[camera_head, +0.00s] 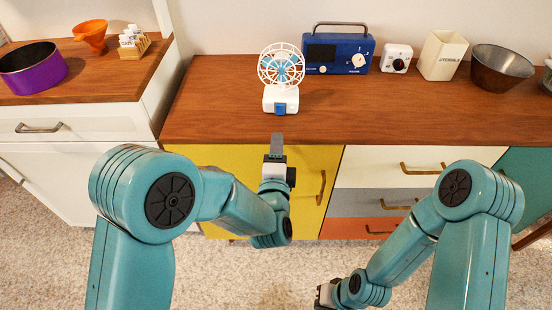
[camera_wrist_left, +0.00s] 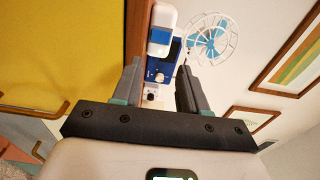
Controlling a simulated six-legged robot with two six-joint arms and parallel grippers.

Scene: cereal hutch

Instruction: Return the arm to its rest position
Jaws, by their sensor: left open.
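My left gripper (camera_head: 277,146) is raised in front of the yellow cabinet door, just short of the counter's front edge in the head view. In the left wrist view its two fingers (camera_wrist_left: 158,85) stand apart with nothing held between them. A white fan (camera_head: 281,80) with a blue button stands upright on the counter beyond the fingertips, apart from them. The fan also shows beyond the fingers in the left wrist view (camera_wrist_left: 207,38). My right gripper (camera_head: 324,296) hangs low at the bottom of the head view, and its jaws are too small and partly hidden to judge.
The wooden counter (camera_head: 220,115) also holds a blue radio (camera_head: 338,50), a white timer (camera_head: 396,58), a cream utensil box (camera_head: 442,55) and a metal bowl (camera_head: 501,68). A purple pot (camera_head: 33,68) stands on the left cabinet. Brass handles stick out from the fronts.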

